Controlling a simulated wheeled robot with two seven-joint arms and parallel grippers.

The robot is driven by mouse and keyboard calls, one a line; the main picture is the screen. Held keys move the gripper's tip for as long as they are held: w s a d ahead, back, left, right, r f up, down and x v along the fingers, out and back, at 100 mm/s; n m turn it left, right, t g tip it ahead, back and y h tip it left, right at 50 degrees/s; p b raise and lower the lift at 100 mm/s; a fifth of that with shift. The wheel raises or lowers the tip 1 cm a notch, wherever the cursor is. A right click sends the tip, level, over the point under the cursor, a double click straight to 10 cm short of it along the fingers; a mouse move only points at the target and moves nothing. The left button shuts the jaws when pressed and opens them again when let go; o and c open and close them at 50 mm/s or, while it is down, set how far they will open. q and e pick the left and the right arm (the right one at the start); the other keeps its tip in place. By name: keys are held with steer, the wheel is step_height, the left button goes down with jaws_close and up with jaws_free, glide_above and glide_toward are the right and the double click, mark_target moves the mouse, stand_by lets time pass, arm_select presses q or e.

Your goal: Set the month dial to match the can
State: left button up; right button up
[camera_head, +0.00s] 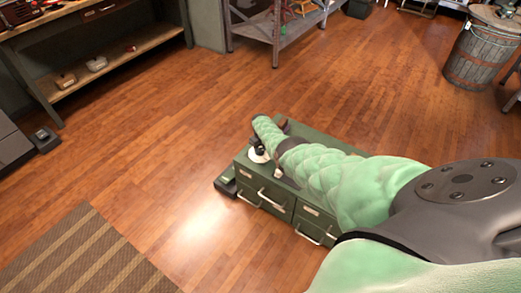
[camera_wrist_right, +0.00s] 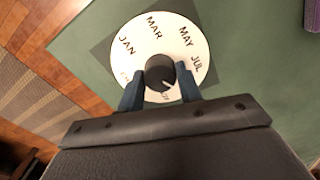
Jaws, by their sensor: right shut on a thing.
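The month dial is a white disc (camera_wrist_right: 184,30) marked JAN, MAR, MAY and JUL, with more lettering partly hidden near my fingers. It sits on top of a low green cabinet (camera_head: 252,182) and shows in the head view as a small white patch (camera_head: 252,157). My right gripper (camera_wrist_right: 160,84) is shut on the black knob (camera_wrist_right: 158,68) at the disc's middle, one finger on each side. A pale line on the knob points to the lower right in the wrist view, toward partly hidden lettering. I cannot make out the can. My left gripper is not in view.
A purple object (camera_wrist_right: 312,14) shows at the wrist view's top right corner. In the head view, a striped rug (camera_head: 80,255) lies at lower left, a workbench (camera_head: 110,70) stands at upper left, and a wooden barrel (camera_head: 480,55) at upper right.

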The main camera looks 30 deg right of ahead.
mark_target(260, 150)
steer(key=shift+m, duration=0.6)
steer(key=o, duration=1)
steer(key=shift+r+p, duration=0.4)
steer(key=shift+r, duration=0.15)
step_height(260, 150, up, 5)
steer(key=shift+f+p, duration=0.15)
steer(key=shift+p, duration=0.9)
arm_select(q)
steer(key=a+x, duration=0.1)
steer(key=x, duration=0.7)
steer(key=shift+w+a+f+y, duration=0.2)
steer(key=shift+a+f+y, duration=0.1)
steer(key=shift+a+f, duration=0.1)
arm_select(e)
steer(key=shift+r, duration=0.95)
